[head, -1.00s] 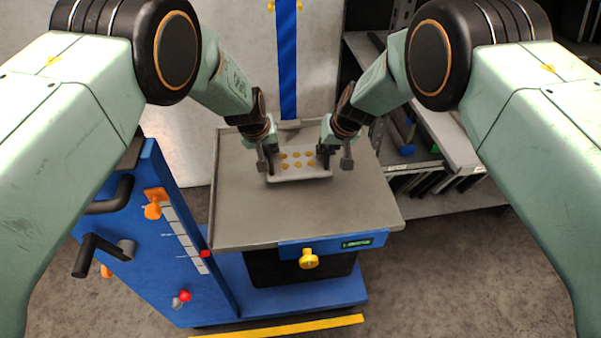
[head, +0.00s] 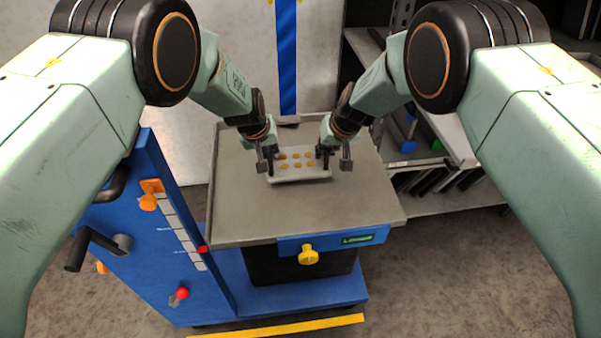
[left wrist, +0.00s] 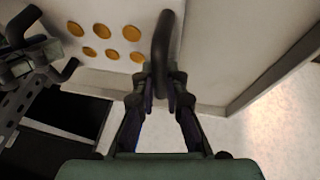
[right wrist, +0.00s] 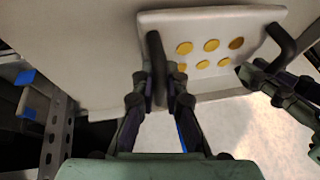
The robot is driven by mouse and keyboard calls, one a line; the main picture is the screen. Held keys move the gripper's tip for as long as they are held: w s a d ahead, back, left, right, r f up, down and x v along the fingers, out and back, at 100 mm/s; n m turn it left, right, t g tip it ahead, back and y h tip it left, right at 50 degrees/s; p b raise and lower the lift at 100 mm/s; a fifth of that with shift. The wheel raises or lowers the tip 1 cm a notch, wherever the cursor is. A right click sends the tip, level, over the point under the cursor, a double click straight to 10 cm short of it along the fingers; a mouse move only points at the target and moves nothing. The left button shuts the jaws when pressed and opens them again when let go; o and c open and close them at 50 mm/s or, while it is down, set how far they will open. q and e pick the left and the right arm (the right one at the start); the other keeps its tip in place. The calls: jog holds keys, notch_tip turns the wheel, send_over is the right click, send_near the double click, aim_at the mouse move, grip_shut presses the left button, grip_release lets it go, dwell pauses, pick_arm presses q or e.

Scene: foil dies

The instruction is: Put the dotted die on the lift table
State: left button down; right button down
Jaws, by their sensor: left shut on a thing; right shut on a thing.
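The dotted die (head: 299,179) is a pale grey plate with several yellow-orange dots and a black handle at each end. It lies level over the far middle of the lift table (head: 300,218). Whether it touches the tabletop, I cannot tell. My left gripper (head: 267,162) is shut on its left handle, which shows in the left wrist view (left wrist: 163,55). My right gripper (head: 334,160) is shut on its right handle, which shows in the right wrist view (right wrist: 157,70). The grippers hide parts of both handles.
The lift table has a raised rim along its left side and a yellow knob (head: 308,254) on its front. A blue panel (head: 140,260) with a black crank (head: 92,247) stands at left. A shelf rack (head: 450,200) stands behind right. The tabletop's near part is bare.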

pick_arm(q)
jog(key=shift+w+a+f+b, duration=0.1)
jog(key=shift+w+f+b, duration=0.1)
jog(key=shift+f+b, duration=0.5)
pick_arm(e)
jog(key=shift+w+f, duration=0.2)
jog(key=shift+f, duration=0.5)
pick_arm(q)
jog(key=shift+s+f, duration=0.1)
jog(key=shift+f, duration=0.15)
pick_arm(e)
jog(key=shift+f, duration=0.25)
pick_arm(q)
jog(key=shift+f+b, duration=0.15)
jog(key=shift+b, duration=0.2)
pick_arm(e)
jog(key=shift+f, duration=0.1)
